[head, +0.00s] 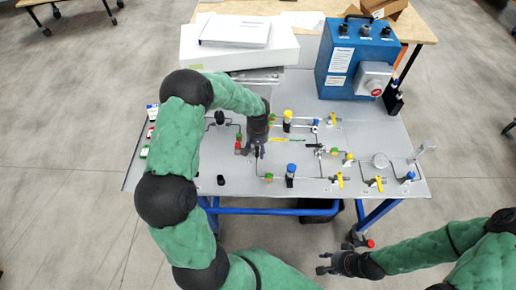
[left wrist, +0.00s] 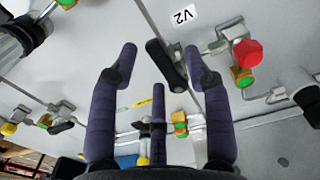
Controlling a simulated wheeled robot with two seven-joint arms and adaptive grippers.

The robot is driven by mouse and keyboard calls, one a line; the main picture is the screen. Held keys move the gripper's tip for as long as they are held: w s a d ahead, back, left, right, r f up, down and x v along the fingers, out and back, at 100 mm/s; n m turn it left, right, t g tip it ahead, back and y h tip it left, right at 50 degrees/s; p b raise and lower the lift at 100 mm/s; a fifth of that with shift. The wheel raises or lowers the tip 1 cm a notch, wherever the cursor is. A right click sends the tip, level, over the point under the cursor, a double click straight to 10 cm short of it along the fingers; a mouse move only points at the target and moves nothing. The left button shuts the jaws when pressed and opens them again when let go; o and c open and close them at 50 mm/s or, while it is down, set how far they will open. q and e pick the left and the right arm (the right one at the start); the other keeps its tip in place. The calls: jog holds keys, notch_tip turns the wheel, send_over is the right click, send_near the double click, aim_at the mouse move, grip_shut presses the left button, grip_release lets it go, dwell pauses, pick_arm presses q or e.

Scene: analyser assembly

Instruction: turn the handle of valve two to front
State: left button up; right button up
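The "V2" label (left wrist: 183,15) marks valve two on the grey panel. Its black handle (left wrist: 166,65) lies between the fingers of my left gripper (left wrist: 161,58), slightly slanted and nearer the right finger. The fingers are apart, and I see a gap on the handle's left side; whether the right finger touches it I cannot tell. In the head view my left gripper (head: 259,152) points down over the panel's left half and hides the handle. My right gripper (head: 322,263) hangs off the panel's front edge, with its fingers apart and empty.
A red knob (left wrist: 248,53) with a green-yellow fitting sits just right of valve two. Thin pipes and several yellow-handled valves (head: 338,180) cover the panel (head: 240,187). A blue box (head: 350,60) and a white box (head: 250,52) stand behind.

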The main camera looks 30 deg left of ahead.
pick_arm(q)
notch_tip(320, 180, up, 12)
dwell(0.6)
dwell(0.4)
dwell(0.8)
